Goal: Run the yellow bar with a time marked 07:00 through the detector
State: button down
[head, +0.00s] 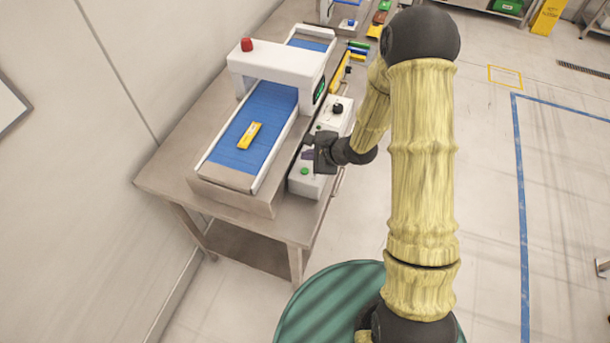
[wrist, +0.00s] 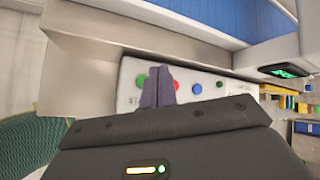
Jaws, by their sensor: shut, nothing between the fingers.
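A yellow bar (head: 249,135) with a pale label lies on the blue belt (head: 230,154) of the detector, on the near side of its white arch (head: 277,68); I cannot read its marking. A white control box (head: 333,119) stands along the belt's right side. It has a green button (head: 304,171) and a black knob. In the wrist view the box (wrist: 208,79) shows green, red, blue and green buttons. My gripper (head: 309,146) is over the box; its shut, empty fingers (wrist: 158,84) point at the panel and partly cover the red button.
A red lamp (head: 247,44) tops the arch, and a small green display (wrist: 287,72) glows on its side. A yellow object (head: 341,73) and several coloured items lie further back on the steel table (head: 164,175). The floor to the right is open.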

aim_at(308, 173)
notch_tip(308, 173, down, 2)
jog(key=shift+f+b, duration=0.1)
jog(key=shift+b, duration=0.65)
jog(key=shift+f+b, duration=0.35)
jog(key=shift+f, duration=0.6)
jog(key=shift+f, duration=0.1)
dwell(0.6)
jog(key=shift+f, duration=0.3)
